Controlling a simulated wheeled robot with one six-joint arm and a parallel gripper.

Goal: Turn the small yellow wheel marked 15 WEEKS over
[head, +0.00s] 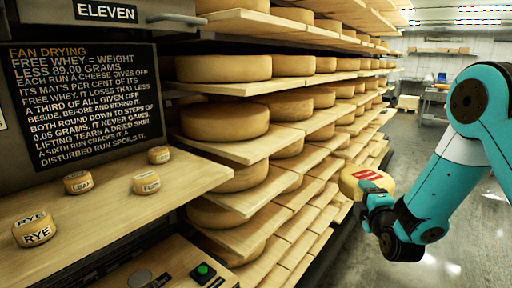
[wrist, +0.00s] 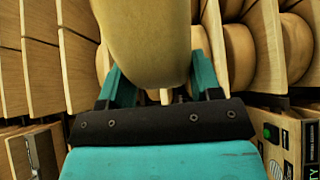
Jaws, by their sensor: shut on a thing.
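A yellow cheese wheel (head: 350,186) with a red mark on its face is held in my gripper (head: 370,196), in the air in front of the shelves at right of centre. The wheel is tilted, and no 15 WEEKS marking can be read on it. In the wrist view the wheel (wrist: 150,40) fills the top middle, its pale side between the two teal fingers of my gripper (wrist: 160,85). The gripper is shut on it. The fingertips are partly hidden behind the wheel.
Shelves (head: 240,151) of large cheese wheels run back through the middle. At left, a wooden board (head: 110,218) bears small wheels marked RYE (head: 35,228), LEAF (head: 78,183) and others, below a black text board (head: 85,105). A green button (head: 203,270) sits lower. The aisle floor (head: 405,150) looks clear.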

